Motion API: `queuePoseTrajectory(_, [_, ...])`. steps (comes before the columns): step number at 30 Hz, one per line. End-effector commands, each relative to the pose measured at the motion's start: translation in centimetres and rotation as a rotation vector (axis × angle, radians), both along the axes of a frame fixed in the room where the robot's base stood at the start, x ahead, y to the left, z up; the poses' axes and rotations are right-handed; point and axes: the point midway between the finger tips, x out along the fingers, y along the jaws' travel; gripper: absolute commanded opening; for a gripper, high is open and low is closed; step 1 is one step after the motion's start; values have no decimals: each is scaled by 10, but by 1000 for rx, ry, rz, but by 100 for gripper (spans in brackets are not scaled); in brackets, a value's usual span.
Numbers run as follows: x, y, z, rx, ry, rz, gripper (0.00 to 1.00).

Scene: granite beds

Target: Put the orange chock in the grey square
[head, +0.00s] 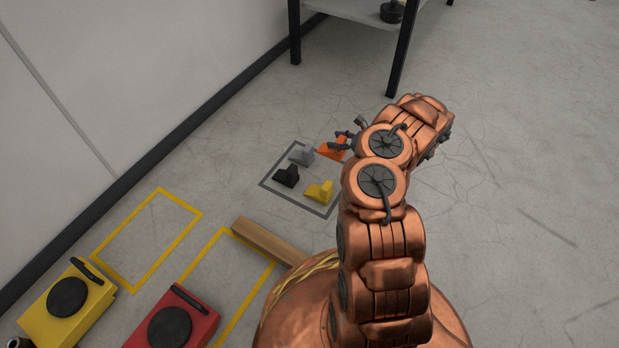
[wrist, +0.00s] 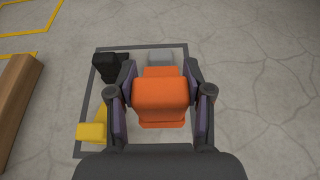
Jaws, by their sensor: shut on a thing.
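The orange chock (head: 331,149) is between the fingers of my gripper (head: 345,139), which is shut on it. In the wrist view the orange chock (wrist: 160,100) fills the space between both fingertips (wrist: 160,93). It shows over the right part of the grey square (wrist: 80,127). Whether it touches the floor I cannot tell. In the head view the grey square (head: 273,190) is a grey outline on the floor, its right side partly hidden by my arm. Inside it are a black chock (head: 286,176), a grey chock (head: 301,155) and a yellow chock (head: 319,191).
A wooden beam (head: 268,242) lies in front of the square. Yellow floor outlines (head: 124,280), a yellow case (head: 65,303) and a red case (head: 172,322) are at lower left. A table (head: 352,12) stands behind, beside a wall (head: 120,80). Floor at right is clear.

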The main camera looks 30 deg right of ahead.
Motion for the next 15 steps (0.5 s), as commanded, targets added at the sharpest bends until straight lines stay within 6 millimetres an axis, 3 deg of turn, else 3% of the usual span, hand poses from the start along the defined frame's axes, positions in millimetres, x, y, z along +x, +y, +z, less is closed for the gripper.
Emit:
queuePoseTrajectory(8, [-13, -6, -24, 1, 2, 4, 1])
queuePoseTrajectory(15, [-13, -6, -63, 0, 1, 3, 1])
